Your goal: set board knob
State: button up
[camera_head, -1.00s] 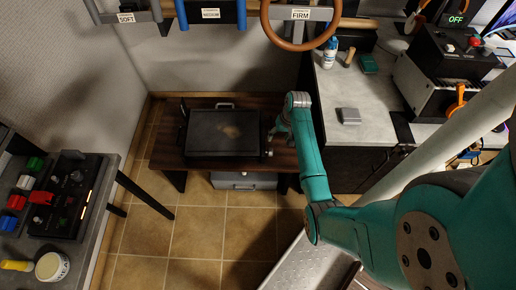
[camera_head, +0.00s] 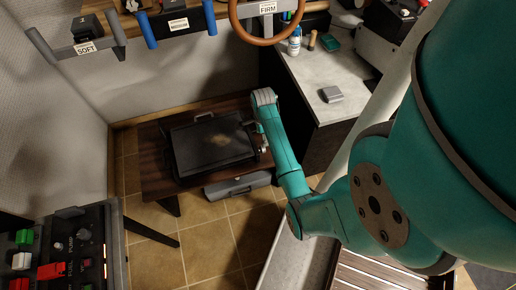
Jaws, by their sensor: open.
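A dark control board (camera_head: 78,250) with small knobs, a red switch (camera_head: 51,270) and a green switch (camera_head: 25,237) shows at the lower left. A black flat-topped appliance (camera_head: 212,143) sits on a low wooden table; a small light knob-like part (camera_head: 264,149) shows at its right side. I cannot tell which of these is the task's board knob. My gripper (camera_head: 259,130) is beside the appliance's right edge, open, mostly hidden by my teal arm. Nothing shows held in it, and contact with the appliance cannot be told.
A grey case (camera_head: 238,186) lies under the table's front. A grey counter (camera_head: 315,85) at the right holds a bottle (camera_head: 294,41) and a grey box (camera_head: 331,94). A rack with a brown ring (camera_head: 268,38) spans the top.

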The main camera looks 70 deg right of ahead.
aim_at(262, 148)
notch_tip(262, 148, down, 10)
jog(key=shift+f, duration=0.15)
dwell(0.3)
jog(key=c, duration=1.1)
